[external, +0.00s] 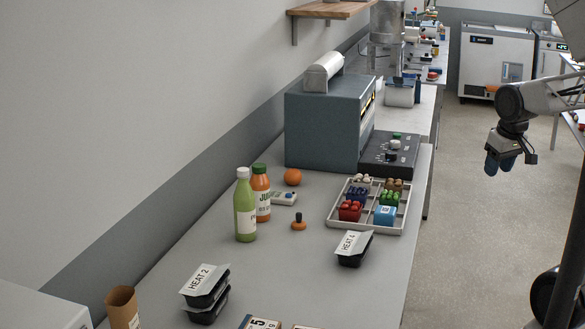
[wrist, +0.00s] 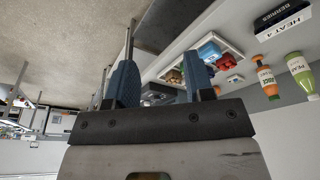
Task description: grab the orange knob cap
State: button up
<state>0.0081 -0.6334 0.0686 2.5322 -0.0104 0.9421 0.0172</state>
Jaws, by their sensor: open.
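A small orange piece with a dark upright stem, which looks like the orange knob cap (external: 299,225), sits on the grey table in the external view, right of the green bottle. I cannot make it out clearly in the wrist view. My gripper (external: 499,166) hangs over the floor at the right of the external view, well away from the table and the cap. In the wrist view my gripper (wrist: 162,85) has its two blue fingers wide apart, with nothing between them.
Green (external: 245,207) and orange (external: 261,194) bottles stand left of the cap. An orange fruit (external: 292,177) and a white device (external: 284,199) lie behind it. A compartment tray (external: 335,219) and a black HEAT 4 tub (external: 353,252) are to its right.

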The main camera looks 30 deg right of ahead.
jog(key=w+a+f+m+g+y, duration=0.1)
jog(key=w+a+m+g+y, duration=0.2)
jog(key=w+a, duration=0.6)
jog(key=m+g+y, duration=0.4)
jog(key=m+y, duration=0.6)
send_near(299, 220)
jog(key=a, duration=0.1)
jog(key=s+a, duration=0.1)
jog(key=shift+s+a, duration=0.1)
jog(key=shift+a, duration=0.2)
jog(key=shift+a+f+m, duration=0.15)
jog(key=shift+f+m, duration=0.1)
jog(key=shift+m, duration=0.05)
jog(key=shift+x, duration=1.2)
jog(key=shift+a, duration=0.1)
